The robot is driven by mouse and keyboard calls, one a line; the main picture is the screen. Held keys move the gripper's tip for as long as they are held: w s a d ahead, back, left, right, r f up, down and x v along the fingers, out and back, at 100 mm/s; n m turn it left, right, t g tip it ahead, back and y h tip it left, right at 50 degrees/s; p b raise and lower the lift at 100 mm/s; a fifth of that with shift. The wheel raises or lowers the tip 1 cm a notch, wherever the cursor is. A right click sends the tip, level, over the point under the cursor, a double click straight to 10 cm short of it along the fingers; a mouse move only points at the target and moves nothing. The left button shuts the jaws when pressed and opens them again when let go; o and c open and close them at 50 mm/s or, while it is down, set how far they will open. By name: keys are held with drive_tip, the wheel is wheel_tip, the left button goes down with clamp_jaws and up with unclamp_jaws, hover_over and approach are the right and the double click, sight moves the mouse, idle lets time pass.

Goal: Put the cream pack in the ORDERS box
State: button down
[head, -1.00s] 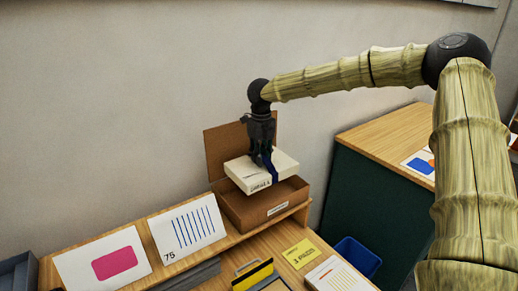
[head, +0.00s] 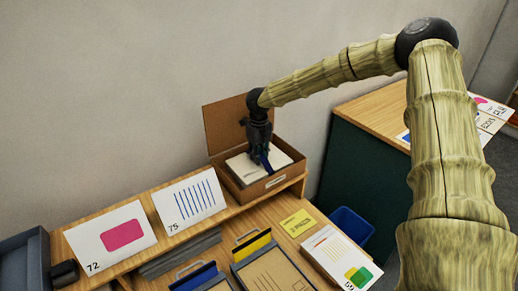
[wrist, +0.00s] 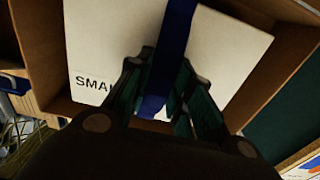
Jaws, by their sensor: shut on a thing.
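The cream pack (head: 238,169) has a blue band around it and lies inside an open brown cardboard box (head: 264,191) on the raised shelf. The box's lid stands up at the back, and the label on its front is too small to read. My gripper (head: 261,161) reaches down into the box and is shut on the pack's blue band. In the wrist view the pack (wrist: 110,40) shows partly covered lettering beginning "SMA", and the band (wrist: 174,45) runs between my fingers (wrist: 163,85). Whether the pack touches the box floor is hidden.
Cards with a pink shape (head: 122,236) and blue stripes (head: 190,200) stand left of the box. A yellow note (head: 298,222), clipboards (head: 272,268) and papers (head: 340,258) lie on the lower desk. A blue bin (head: 351,226) stands right of it. A grey tray (head: 25,262) is at far left.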

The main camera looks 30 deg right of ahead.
drive_tip(key=shift+w+f, duration=0.1)
drive_tip(key=shift+f, duration=0.65)
drive_tip(key=c, duration=1.3)
unclamp_jaws()
drive_tip(key=shift+f, duration=0.1)
wheel_tip(320, 180, up, 12)
drive_tip(key=b, duration=0.4)
